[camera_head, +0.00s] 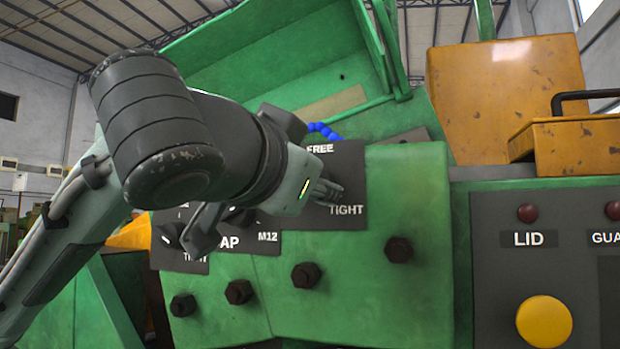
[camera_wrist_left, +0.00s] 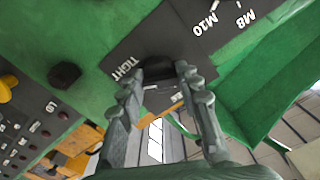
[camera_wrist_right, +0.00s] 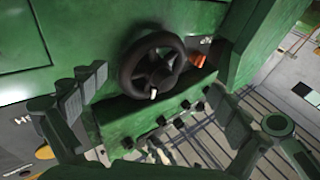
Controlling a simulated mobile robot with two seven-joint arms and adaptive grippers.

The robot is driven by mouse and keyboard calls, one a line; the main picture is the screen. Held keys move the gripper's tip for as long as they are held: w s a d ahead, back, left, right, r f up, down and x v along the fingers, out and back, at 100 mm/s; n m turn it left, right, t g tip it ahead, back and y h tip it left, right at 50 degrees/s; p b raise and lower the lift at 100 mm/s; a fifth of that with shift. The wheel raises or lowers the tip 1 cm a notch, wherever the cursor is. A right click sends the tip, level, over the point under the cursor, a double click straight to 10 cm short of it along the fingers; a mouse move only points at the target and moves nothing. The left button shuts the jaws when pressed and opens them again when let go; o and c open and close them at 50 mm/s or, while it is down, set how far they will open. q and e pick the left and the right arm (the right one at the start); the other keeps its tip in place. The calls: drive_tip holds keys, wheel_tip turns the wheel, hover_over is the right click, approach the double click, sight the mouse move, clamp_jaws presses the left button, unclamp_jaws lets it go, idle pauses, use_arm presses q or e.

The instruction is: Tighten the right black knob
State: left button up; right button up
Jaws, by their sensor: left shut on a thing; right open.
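The right black knob (camera_wrist_left: 158,70) sits on a dark plate (camera_head: 348,165) marked FREE at the top and TIGHT at the bottom. My left gripper (camera_head: 328,190) reaches this plate from the left and hides most of the knob in the head view. In the left wrist view my left gripper (camera_wrist_left: 160,88) has one finger on each side of the knob and is shut on it. Another black knob (camera_head: 172,235) is on a plate at the left, partly behind my arm. My right gripper (camera_wrist_right: 162,105) is open and empty, seen only in the right wrist view.
Several dark bolt heads (camera_head: 306,275) stick out of the green machine front below the plate. A control panel with a yellow button (camera_head: 544,321) is at the right. In the right wrist view a black handwheel (camera_wrist_right: 130,68) on a green machine lies beyond my open fingers.

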use_arm(q)
drive_tip(key=shift+a+r, duration=0.1)
drive_tip(key=shift+r, duration=0.15)
drive_tip(key=o, duration=1.2)
drive_tip(key=shift+f, duration=0.15)
drive_tip(key=shift+c, duration=0.2)
wheel_tip(320, 180, up, 10)
